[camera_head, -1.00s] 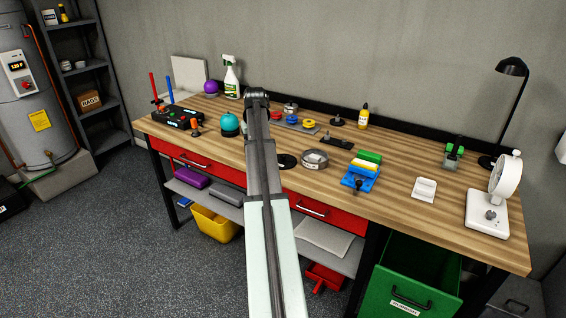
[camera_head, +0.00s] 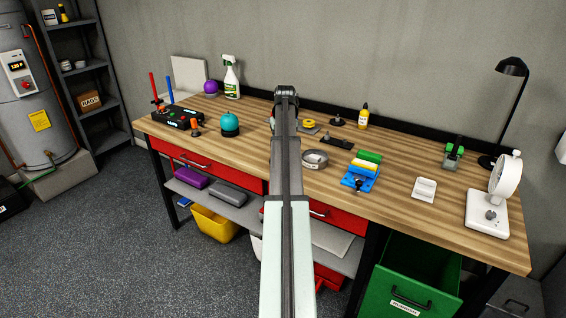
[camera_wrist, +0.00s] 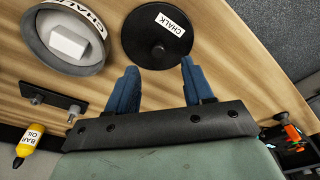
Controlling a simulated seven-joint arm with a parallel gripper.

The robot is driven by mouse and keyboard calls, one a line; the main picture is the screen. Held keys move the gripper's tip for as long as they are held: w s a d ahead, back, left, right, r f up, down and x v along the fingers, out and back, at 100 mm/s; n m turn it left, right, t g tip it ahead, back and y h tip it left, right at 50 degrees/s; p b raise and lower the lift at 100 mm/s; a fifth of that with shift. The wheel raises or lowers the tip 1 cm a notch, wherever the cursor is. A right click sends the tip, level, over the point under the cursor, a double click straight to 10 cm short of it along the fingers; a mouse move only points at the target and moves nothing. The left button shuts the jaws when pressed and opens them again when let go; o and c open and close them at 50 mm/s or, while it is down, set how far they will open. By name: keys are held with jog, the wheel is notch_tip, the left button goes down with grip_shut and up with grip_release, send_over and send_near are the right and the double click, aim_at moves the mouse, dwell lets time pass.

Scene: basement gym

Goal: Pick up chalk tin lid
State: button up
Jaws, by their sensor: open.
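The chalk tin lid (camera_wrist: 140,42) is a flat black disc with a round knob and a white CHALK label, lying on the wooden bench top. In the head view my arm hides it. My gripper (camera_wrist: 158,66) is open, with two blue fingers. In the wrist view the fingertips show just at the lid's near edge, apart from the knob; I cannot tell their height above it. Beside the lid stands the open grey chalk tin (camera_wrist: 88,63) with a white block inside. The tin also shows in the head view (camera_head: 315,165), right of my arm.
A black plate with pegs (camera_wrist: 55,98) and a yellow bar oil bottle (camera_wrist: 30,140) lie beyond the tin. A teal-topped ball (camera_head: 229,124) and a black control box (camera_head: 178,117) stand to the left.

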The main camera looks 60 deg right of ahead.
jog(key=shift+w+d+f, duration=0.1)
jog(key=shift+d+f, duration=0.05)
jog(key=shift+f, duration=1.3)
jog(key=shift+w+d+f, duration=0.1)
jog(key=shift+d+f, duration=0.05)
jog(key=shift+f, duration=1.3)
grip_shut()
